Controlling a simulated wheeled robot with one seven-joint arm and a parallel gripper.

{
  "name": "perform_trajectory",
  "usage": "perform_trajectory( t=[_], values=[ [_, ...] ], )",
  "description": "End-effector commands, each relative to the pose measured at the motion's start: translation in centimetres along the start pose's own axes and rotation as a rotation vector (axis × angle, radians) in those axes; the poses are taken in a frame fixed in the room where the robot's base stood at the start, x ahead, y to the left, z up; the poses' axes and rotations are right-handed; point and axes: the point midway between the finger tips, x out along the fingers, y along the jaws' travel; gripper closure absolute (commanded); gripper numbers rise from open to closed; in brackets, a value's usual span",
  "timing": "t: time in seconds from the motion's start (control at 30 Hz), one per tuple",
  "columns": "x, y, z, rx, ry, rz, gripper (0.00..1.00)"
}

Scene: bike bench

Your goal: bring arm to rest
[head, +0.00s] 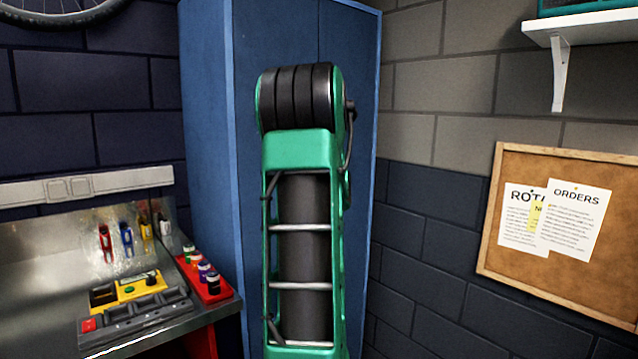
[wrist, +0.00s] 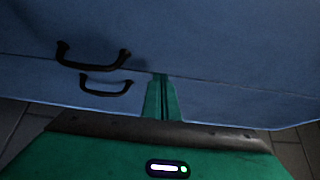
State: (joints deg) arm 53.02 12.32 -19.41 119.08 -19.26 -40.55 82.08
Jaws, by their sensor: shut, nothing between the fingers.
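My green and black arm (head: 300,200) stands upright in the middle of the head view, in front of a tall blue cabinet (head: 208,150). My gripper shows only in the wrist view (wrist: 161,80). Its two green fingers are together, with nothing between them. They point toward the blue cabinet front, where two dark handles (wrist: 92,60) show to the left of the fingers. I cannot tell how far the fingertips are from the cabinet. In the head view the gripper is hidden or out of frame.
A metal workbench (head: 35,290) at the left holds a grey tray (head: 135,318), a yellow item (head: 125,290) and a red rack of small bottles (head: 212,290). A corkboard (head: 600,270) and a white shelf (head: 590,25) are on the right wall.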

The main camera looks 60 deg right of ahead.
Motion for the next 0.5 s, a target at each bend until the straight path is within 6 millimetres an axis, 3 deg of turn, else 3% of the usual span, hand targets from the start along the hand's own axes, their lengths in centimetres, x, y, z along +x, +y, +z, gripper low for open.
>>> perform_trajectory(
  t=[0.3,0.5],
  values=[
    [-1.5,0.0,5.1,-0.001,0.001,-0.001,1.00],
    [-1.9,0.0,6.5,0.000,0.002,0.000,1.00]
  ],
)
